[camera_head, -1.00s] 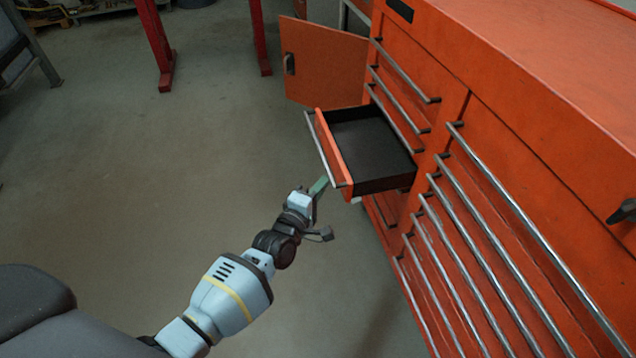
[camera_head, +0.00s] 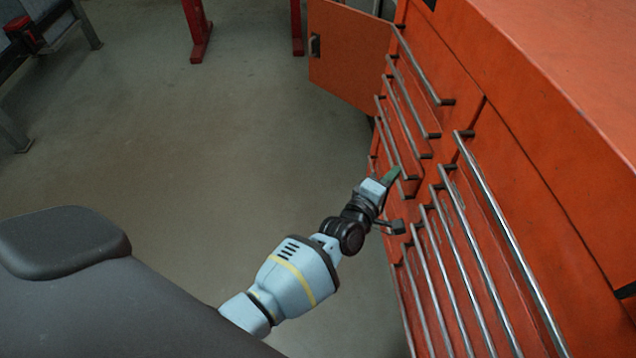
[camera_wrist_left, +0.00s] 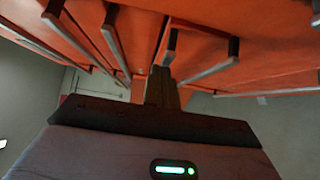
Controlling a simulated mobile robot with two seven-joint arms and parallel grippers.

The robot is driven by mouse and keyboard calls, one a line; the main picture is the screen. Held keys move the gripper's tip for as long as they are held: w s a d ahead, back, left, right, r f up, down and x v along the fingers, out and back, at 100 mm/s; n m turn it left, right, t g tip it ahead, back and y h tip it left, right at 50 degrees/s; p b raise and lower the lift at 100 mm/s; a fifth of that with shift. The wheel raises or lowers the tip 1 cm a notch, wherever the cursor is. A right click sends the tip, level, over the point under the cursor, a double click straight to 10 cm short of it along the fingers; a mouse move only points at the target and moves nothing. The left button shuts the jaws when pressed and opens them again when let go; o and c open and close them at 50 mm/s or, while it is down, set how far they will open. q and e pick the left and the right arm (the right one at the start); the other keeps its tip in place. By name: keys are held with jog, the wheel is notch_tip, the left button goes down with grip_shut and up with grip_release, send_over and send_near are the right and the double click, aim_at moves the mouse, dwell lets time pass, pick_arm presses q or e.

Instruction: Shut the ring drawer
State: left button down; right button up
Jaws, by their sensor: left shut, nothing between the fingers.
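The ring drawer (camera_head: 397,152) is in the left column of the orange tool cabinet in the head view. Its front is now about in line with the drawers above it, and no open tray shows. My left gripper (camera_head: 394,175) is shut and empty, with its green fingertips at the near end of that drawer's bar handle. Whether the tips touch the front cannot be told. In the left wrist view the dark fingers (camera_wrist_left: 160,88) point at the orange drawer fronts between metal handles. My right gripper is not in view.
The orange cabinet (camera_head: 560,110) fills the right side, with several long bar handles (camera_head: 510,235) sticking out near my left arm. An orange door (camera_head: 348,45) stands open at its far end.

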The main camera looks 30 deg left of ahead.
pick_arm(q)
jog(key=shift+w+d+r, duration=0.1)
jog(key=shift+w+d, duration=0.35)
jog(key=shift+d, duration=0.25)
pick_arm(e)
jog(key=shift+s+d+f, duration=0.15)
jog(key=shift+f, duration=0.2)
pick_arm(q)
jog(key=shift+d+r, duration=0.15)
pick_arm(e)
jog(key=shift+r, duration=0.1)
